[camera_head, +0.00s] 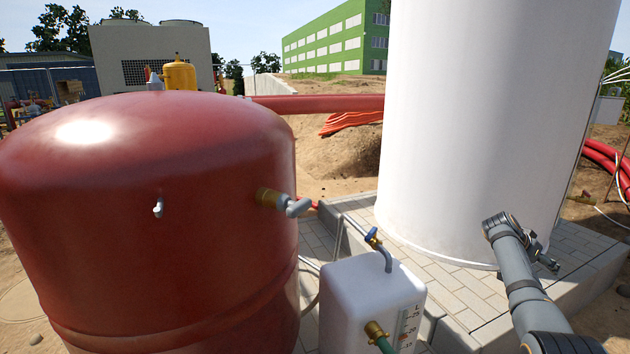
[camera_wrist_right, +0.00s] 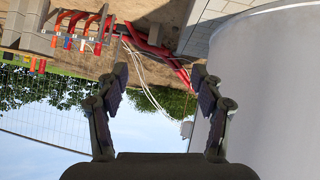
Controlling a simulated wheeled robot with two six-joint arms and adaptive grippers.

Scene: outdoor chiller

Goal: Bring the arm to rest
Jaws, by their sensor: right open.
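My right arm (camera_head: 525,285) comes in from the lower right in the head view, in front of the white tank (camera_head: 480,120). My right gripper (camera_head: 545,258) is at its end, small and partly hidden behind the wrist. In the right wrist view the right gripper (camera_wrist_right: 160,82) shows with its two fingers spread wide and nothing between them. The white tank (camera_wrist_right: 275,95) stands close beside the right-hand finger in that view. My left gripper shows in neither view.
A large red tank (camera_head: 150,220) fills the left of the head view. A white container (camera_head: 350,290) with a hose and valves stands at the lower middle. The paved plinth (camera_head: 455,290) lies under the white tank. Red pipes (camera_head: 605,165) lie at the right.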

